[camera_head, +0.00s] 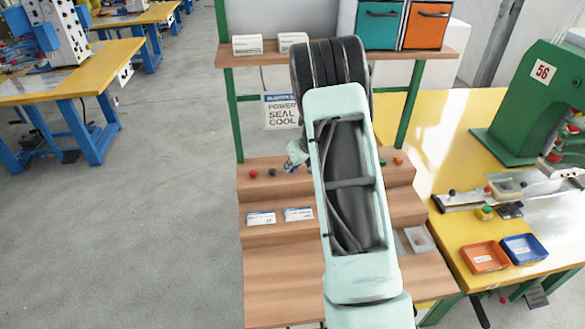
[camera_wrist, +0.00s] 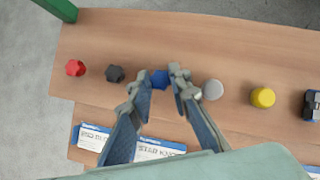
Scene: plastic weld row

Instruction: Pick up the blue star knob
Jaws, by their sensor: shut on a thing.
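The blue star knob (camera_wrist: 159,79) shows in the wrist view, in a row of knobs along the wooden stepped rack (camera_wrist: 200,40). My gripper (camera_wrist: 161,84) has its two fingertips on either side of the knob and is shut on it. I cannot tell whether the knob touches the shelf or is clear of it. In the head view my gripper (camera_head: 293,163) is over the top step of the rack. My arm covers the middle of the rack there, and I cannot make out the blue knob.
A dark grey knob (camera_wrist: 115,73) and a red star knob (camera_wrist: 75,68) lie left of my gripper. A light grey knob (camera_wrist: 213,89) and a yellow knob (camera_wrist: 263,98) lie right. White label cards (camera_head: 261,218) are on the step below. Floor left of the rack is clear.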

